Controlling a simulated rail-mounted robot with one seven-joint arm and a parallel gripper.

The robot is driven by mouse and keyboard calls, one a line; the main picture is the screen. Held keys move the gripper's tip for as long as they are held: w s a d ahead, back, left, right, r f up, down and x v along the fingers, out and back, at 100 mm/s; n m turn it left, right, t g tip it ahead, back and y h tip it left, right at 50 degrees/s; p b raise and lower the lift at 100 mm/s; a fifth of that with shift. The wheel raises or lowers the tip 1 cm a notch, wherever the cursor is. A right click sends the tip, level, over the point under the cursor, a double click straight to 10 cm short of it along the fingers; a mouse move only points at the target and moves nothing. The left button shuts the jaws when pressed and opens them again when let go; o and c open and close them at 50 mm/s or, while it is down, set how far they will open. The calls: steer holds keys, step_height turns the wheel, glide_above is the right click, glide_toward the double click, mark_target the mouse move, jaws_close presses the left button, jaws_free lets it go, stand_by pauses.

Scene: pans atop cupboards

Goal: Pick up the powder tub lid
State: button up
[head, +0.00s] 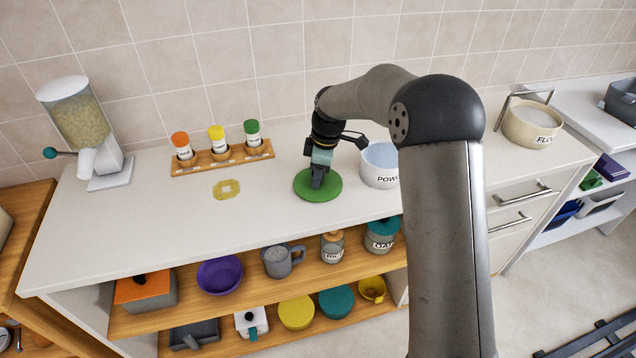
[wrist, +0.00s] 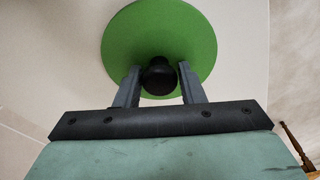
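The powder tub lid (head: 331,190) is a flat green disc with a black knob. It lies on the white counter just left of the open powder tub (head: 378,172), which is white and partly hidden by my arm. My gripper (head: 318,181) is directly over the lid, pointing down. In the wrist view the green lid (wrist: 190,35) fills the upper middle, and its black knob (wrist: 159,76) sits between the two fingertips of my gripper (wrist: 159,84). The fingers are apart, one on each side of the knob, with small gaps visible.
A wooden rack (head: 222,160) with three capped shakers stands behind. A yellow trivet (head: 227,189) lies left of the lid, and a cereal dispenser (head: 82,130) stands at the far left. A flour tub (head: 532,126) is at the right. Shelves below hold several pots and jars.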

steer(key=c, duration=0.4)
steer(key=shift+c, duration=0.2)
steer(key=shift+r, duration=0.15)
